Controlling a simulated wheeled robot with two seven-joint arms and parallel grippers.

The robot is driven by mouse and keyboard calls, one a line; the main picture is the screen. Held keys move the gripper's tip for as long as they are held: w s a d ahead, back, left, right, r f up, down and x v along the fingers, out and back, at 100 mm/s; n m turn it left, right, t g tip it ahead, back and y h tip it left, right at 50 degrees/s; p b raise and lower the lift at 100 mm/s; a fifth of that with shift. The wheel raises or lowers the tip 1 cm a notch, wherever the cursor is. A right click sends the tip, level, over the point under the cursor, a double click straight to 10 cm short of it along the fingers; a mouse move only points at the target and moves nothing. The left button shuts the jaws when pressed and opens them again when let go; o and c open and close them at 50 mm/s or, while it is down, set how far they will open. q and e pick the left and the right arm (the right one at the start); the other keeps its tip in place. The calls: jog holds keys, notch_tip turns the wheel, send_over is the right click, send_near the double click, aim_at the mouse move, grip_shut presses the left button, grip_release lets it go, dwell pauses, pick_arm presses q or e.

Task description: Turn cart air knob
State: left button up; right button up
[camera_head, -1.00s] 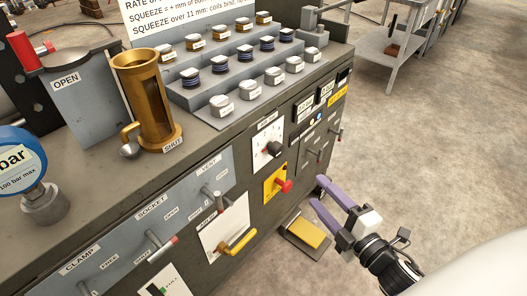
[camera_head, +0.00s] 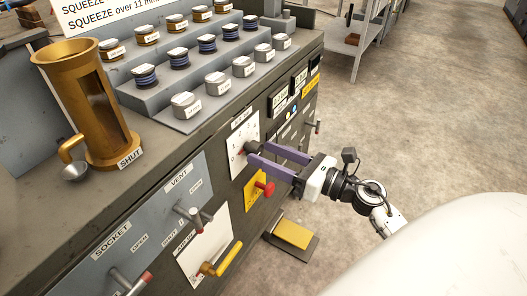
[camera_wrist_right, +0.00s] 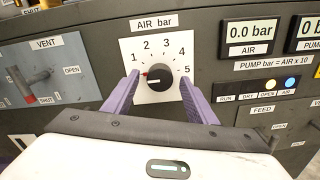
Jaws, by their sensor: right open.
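The air knob (camera_wrist_right: 160,78) is a dark round knob on a white dial plate (camera_wrist_right: 158,52) marked AIR bar, numbered 1 to 5. In the head view the knob (camera_head: 251,147) is on the cart's front panel. My right gripper (camera_head: 257,152) is open, its purple fingers reaching to the dial. In the right wrist view the right gripper (camera_wrist_right: 160,76) has one finger on each side of the knob; I cannot tell whether they touch it. My left gripper is not in view.
The AIR readout (camera_wrist_right: 251,32) shows 0.0 bar. A red button (camera_head: 265,188) on a yellow plate sits just below the dial. A VENT lever (camera_head: 193,214) and a yellow handle (camera_head: 222,262) stick out to the left. A yellow pedal (camera_head: 292,234) lies on the floor.

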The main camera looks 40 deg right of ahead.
jog(key=shift+w+a, duration=0.25)
jog(key=shift+w, duration=0.4)
jog(key=c, duration=1.1)
jog(key=shift+o, duration=0.2)
